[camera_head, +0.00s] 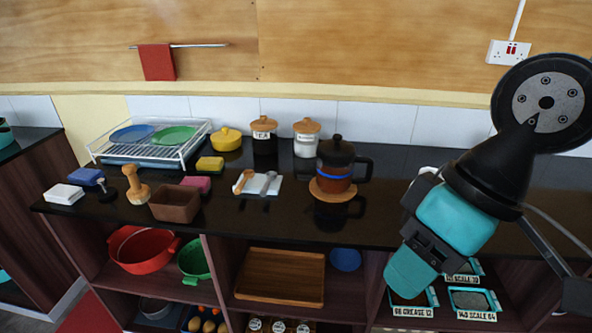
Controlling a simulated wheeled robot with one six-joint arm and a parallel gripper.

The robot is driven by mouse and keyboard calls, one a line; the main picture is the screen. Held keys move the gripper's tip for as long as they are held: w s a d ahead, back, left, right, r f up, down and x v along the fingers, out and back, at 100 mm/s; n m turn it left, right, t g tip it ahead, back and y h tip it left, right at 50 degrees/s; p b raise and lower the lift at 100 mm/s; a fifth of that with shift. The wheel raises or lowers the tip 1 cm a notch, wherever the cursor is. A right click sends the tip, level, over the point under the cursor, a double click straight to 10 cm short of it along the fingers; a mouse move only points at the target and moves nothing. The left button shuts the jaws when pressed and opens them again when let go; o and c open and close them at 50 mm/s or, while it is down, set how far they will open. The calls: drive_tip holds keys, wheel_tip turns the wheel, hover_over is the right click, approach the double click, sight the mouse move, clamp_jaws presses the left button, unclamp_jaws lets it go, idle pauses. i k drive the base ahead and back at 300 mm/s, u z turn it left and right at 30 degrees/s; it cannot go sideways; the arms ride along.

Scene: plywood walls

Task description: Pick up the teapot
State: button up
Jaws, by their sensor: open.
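The teapot (335,165) is a dark, glassy pot with a black lid and knob, a blue band and a brown lower part. It stands upright on a round cork mat (334,193) on the black counter, with its dark handle to the right. My gripper (412,265), at the end of my teal and black arm, is at the right, in front of the counter edge. It is lower in the picture than the teapot and apart from it. It is open, with nothing seen in it; its fingers are hard to make out.
Left of the teapot lie a wooden spoon (243,181) and a grey utensil (268,182) on a white cloth. Behind stand a tea jar (264,137) and a white jar (306,139). A brown box (175,203) and dish rack (107,157) are farther left. Counter right of the teapot looks mostly clear.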

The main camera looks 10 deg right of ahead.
sight(334, 180)
drive_tip(key=u, duration=0.15)
drive_tip(key=i, duration=1)
drive_tip(key=z, duration=0.55)
